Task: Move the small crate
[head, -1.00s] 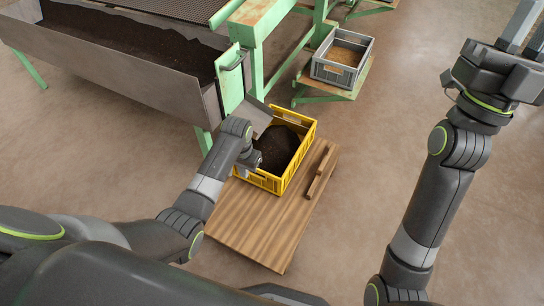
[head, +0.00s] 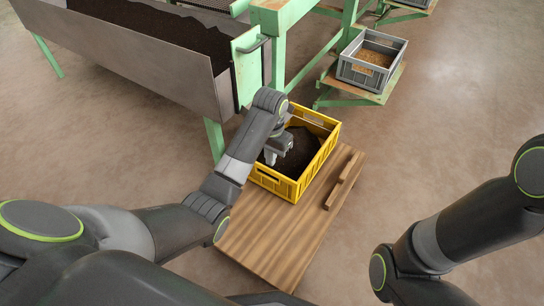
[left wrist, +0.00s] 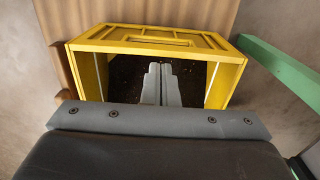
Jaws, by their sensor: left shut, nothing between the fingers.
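A yellow crate (head: 278,184) holding dark soil (head: 302,150) stands on a wooden board. A grey crate (head: 361,77) with light brown material in it stands on a small green-framed shelf at the upper right. I cannot tell from the pictures which one counts as the small crate. My left gripper (head: 270,158) is over the left part of the yellow crate, its fingers shut and empty. In the left wrist view, the fingers (left wrist: 161,84) point toward the soil, between the walls of the yellow crate (left wrist: 150,41). My right gripper is beyond the right edge of the head view.
The wooden board (head: 265,235) carries a wooden strip (head: 343,182) right of the yellow crate. A metal trough (head: 130,72) of dark soil, with a green frame (head: 247,68), stands close on the left. Brown floor (head: 430,140) is open to the right.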

